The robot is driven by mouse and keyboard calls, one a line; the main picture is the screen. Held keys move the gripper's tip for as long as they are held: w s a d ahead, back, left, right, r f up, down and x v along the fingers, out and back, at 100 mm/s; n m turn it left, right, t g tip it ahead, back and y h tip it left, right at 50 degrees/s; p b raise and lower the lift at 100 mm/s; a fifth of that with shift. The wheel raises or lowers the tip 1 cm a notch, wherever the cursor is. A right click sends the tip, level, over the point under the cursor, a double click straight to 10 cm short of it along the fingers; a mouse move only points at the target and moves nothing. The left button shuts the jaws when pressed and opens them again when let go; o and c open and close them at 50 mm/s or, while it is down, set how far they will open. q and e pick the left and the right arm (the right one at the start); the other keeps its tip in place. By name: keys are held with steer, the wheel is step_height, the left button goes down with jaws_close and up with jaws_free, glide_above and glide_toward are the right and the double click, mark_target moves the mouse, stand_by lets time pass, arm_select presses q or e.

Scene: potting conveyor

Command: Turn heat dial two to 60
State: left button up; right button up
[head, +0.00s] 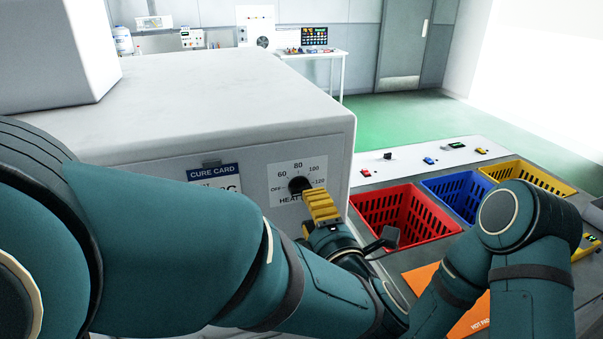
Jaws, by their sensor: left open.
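The heat dial (297,184) is a dark knob on a white plate on the front of a large white box. The plate (289,167) reads OFF, 60, 80, 100 and 120. The word HEAT shows below, but its number is hidden. I cannot tell which mark the dial points at. My left gripper (318,203) has yellow ribbed fingers and is open. Its fingertips are at the dial's lower right and overlap its edge in the picture; I cannot tell whether they touch it.
A CURE CARD holder (213,172) is left of the dial, partly behind my left arm. Red (384,214), blue (466,186) and yellow (546,176) crates stand at the right. An orange mat (425,276) lies in front, partly covered by my right arm.

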mark_target(301, 188)
arm_select(q)
steer(key=x, duration=0.6)
steer(key=shift+w+a, duration=0.1)
steer(key=shift+w, duration=0.3)
steer(key=shift+c, duration=0.4)
jaws_close()
